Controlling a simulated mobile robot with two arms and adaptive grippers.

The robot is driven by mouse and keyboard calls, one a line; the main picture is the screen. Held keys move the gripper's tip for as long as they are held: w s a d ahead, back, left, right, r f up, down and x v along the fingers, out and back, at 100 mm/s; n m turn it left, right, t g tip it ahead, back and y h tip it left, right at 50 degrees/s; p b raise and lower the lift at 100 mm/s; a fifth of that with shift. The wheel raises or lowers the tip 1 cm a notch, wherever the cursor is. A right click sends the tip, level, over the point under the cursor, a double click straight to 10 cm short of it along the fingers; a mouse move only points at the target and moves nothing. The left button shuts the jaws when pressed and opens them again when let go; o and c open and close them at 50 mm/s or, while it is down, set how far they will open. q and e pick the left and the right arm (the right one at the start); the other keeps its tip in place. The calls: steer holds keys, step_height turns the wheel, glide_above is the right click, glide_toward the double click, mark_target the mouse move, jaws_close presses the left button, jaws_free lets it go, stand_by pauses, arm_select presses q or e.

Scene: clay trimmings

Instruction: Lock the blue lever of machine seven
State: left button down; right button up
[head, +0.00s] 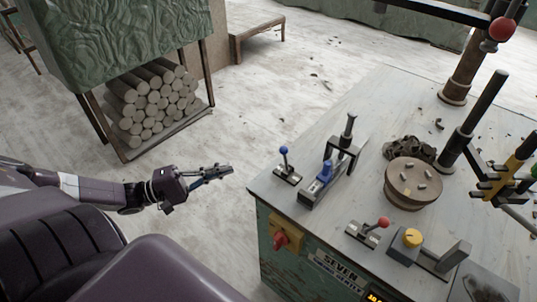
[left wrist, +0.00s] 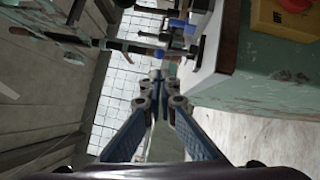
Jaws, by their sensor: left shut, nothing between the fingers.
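The green machine (head: 278,261) labelled SEVEN has a pale worktop with a blue ball-topped lever (head: 283,151) on a small dark base at its left edge. Beside it stands a dark metal clamp-like fixture with a blue part (head: 325,171); I cannot tell whether this is also a lever. My left gripper (head: 228,169) is shut and empty, left of the worktop edge and apart from the blue lever. In the left wrist view its fingertips (left wrist: 159,78) meet, with blue parts above them beyond the table edge. My right gripper is not in view.
A red-knobbed lever (head: 383,223), a yellow knob (head: 412,237) and a round turntable (head: 411,183) with clay bits stand on the worktop. A red and yellow switch (head: 284,234) is on the machine's front. A rack of clay logs (head: 153,101) stands back left.

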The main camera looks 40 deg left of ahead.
arm_select(q)
glide_toward(286, 158)
steer(key=w+d+r, duration=0.1)
steer(key=w+r, duration=0.1)
steer(key=w, duration=0.1)
steer(key=w+d+r, duration=0.1)
steer(key=shift+w+d+p, duration=0.3)
steer(key=shift+w+d, duration=0.05)
steer(key=shift+s+d+r+m+g+y+p, duration=0.1)
steer(key=shift+d+r+m+g+p, duration=0.2)
steer(key=shift+p, duration=0.4)
steer(key=shift+d+r+m+g+y+p, duration=0.1)
steer(key=shift+m+p, duration=0.25)
steer(key=shift+p, duration=0.35)
steer(key=shift+d+r+m+g+y+p, duration=0.1)
steer(key=shift+d+r+m+g+p, duration=0.2)
steer(key=shift+p, duration=0.4)
steer(key=d+m+p, duration=0.1)
steer(key=p, duration=0.2)
steer(key=d+m+g+y+p, duration=0.1)
steer(key=m+p, duration=0.1)
steer(key=p, duration=0.1)
steer(key=shift+s+d+f, duration=0.1)
steer(key=shift+d+f, duration=0.05)
steer(key=shift+d, duration=0.2)
steer(key=shift+y, duration=0.3)
